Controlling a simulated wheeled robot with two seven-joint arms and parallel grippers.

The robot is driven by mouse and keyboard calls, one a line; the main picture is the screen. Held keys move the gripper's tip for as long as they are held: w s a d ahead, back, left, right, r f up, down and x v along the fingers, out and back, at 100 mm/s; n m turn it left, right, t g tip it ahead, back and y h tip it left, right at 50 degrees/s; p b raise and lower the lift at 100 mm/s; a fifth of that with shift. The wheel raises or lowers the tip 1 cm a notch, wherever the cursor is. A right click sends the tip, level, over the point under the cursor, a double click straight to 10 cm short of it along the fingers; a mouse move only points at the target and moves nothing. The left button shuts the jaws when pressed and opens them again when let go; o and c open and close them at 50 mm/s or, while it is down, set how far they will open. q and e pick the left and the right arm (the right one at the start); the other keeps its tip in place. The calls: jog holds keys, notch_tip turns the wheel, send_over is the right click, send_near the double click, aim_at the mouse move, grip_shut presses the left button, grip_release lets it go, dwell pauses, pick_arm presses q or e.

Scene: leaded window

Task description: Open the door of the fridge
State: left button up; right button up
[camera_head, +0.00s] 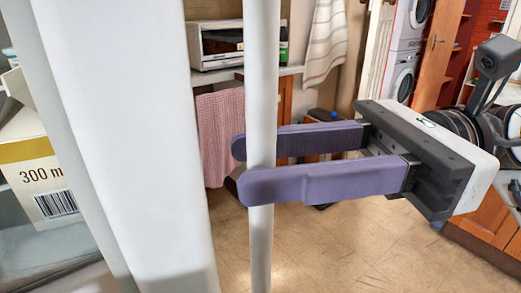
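The fridge door (130,130) is a tall white panel seen nearly edge-on at the left. It stands open, with the fridge inside showing to its left. Its handle (262,60) is a long white vertical bar to the right of the panel. My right gripper (243,168) comes from the right with two purple fingers. The far finger passes behind the bar and the near finger in front, so the bar sits between them near the fingertips. The fingers look closed on it, though the contact itself is partly hidden. My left gripper is not in view.
A carton (38,160) stands on a shelf inside the fridge at far left. Behind are a microwave (218,42), a pink towel (220,130) and stacked washing machines (405,45). A wooden cabinet (484,220) stands at right. Tiled floor (345,245) is clear below the gripper.

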jog(key=shift+s+a, duration=0.1)
jog(key=shift+a, duration=0.55)
grip_shut()
